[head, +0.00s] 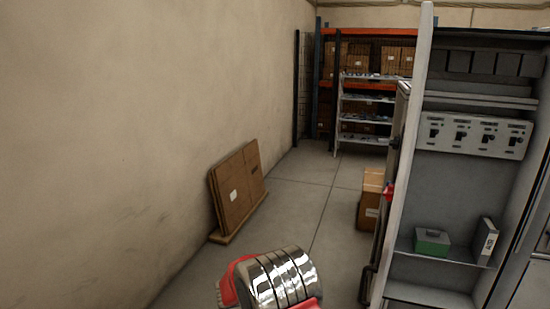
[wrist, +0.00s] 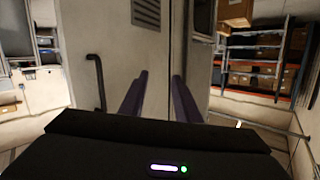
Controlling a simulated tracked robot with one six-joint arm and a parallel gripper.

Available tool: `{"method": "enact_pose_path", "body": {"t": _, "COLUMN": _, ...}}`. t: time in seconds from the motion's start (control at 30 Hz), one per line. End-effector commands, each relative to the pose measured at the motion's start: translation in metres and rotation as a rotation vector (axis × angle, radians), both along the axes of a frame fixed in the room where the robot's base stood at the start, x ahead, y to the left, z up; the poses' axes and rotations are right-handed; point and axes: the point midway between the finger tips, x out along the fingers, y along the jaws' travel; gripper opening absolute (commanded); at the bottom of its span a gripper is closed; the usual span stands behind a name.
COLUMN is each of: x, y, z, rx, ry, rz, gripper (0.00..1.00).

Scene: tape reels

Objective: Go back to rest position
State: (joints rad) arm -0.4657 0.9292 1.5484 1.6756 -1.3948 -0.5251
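My gripper (wrist: 158,92) shows in the wrist view with its two dark purple fingers apart. It is open, and nothing is between the fingers. Beyond them is a pale cabinet surface (wrist: 122,50) with a vertical seam; I cannot tell how far away it is. In the head view only a chrome and red part of my arm shows at the bottom centre, and my gripper is not in view there. I see no tape reel that I can make out in either view.
An open grey cabinet (head: 402,180) stands close at the right, holding a switch panel (head: 477,135), a green box (head: 432,242) and a white binder (head: 486,242). Flat cardboard (head: 237,190) leans on the left wall. A carton (head: 371,200) stands beside the cabinet. Floor between is clear.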

Motion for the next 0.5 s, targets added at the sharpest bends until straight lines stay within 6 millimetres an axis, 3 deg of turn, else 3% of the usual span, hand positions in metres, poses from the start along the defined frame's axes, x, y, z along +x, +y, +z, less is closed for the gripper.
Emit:
{"method": "enact_pose_path", "body": {"t": 0.2, "x": 0.036, "y": 0.039, "z": -0.023, "rx": 0.142, "ry": 0.015, "rz": 0.271, "gripper": 0.29}}
{"method": "enact_pose_path", "body": {"t": 0.5, "x": 0.055, "y": 0.101, "z": -0.018, "rx": 0.339, "ry": 0.082, "rz": 0.616, "gripper": 0.29}}
